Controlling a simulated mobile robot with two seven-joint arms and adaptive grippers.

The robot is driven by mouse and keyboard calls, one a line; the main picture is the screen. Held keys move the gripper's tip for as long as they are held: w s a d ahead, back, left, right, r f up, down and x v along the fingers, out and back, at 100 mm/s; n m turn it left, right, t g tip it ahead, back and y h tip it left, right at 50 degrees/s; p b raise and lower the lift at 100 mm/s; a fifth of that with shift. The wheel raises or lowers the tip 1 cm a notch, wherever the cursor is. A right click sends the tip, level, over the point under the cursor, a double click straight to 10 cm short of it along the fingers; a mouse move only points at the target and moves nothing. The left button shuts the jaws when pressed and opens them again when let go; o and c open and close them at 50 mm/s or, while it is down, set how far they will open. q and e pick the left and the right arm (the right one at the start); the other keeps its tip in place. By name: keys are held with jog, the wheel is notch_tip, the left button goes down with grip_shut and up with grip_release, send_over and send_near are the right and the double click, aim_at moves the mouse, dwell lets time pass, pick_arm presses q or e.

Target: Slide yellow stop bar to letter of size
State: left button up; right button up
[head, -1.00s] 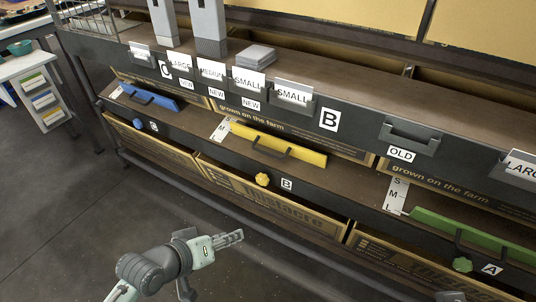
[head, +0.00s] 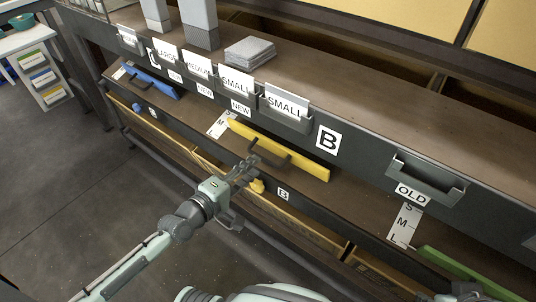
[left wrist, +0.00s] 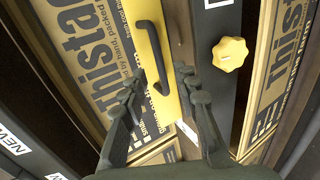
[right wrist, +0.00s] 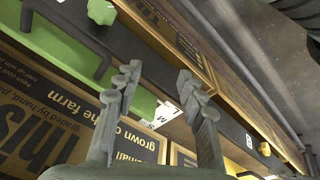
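The yellow stop bar (head: 309,165) lies on the middle shelf of the B bay, with a black handle (head: 279,158). A white size strip (head: 220,125) is at its left end; its letters are only partly readable. A yellow knob (head: 257,187) is on the shelf's front rail near the B label. My left gripper (head: 247,167) is in front of the handle. In the left wrist view my left gripper (left wrist: 158,74) is open and empty, with the yellow bar (left wrist: 162,65), its handle (left wrist: 155,55) and the knob (left wrist: 230,53) beyond. In the right wrist view my right gripper (right wrist: 157,72) is open and empty.
SMALL cards (head: 284,101) stand in holders on the rail above. A blue bar (head: 150,82) is at left, a green bar (head: 468,272) at lower right beside an S-M-L strip (head: 404,224). Grey trays (head: 250,51) sit on the top shelf.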

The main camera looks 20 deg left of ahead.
aim_at(264, 158)
pick_arm(q)
jog(key=x, duration=0.6)
pick_arm(e)
jog(key=shift+w+a+r+t, duration=0.2)
jog(key=shift+w+a+t, duration=0.2)
jog(key=shift+w, duration=0.2)
jog(key=shift+w+a+r+t, duration=0.15)
jog(key=shift+w+a+t, duration=0.15)
jog(key=shift+w+a, duration=0.2)
pick_arm(q)
jog(key=shift+c, duration=0.5)
grip_shut()
pick_arm(e)
jog(key=shift+y, duration=0.3)
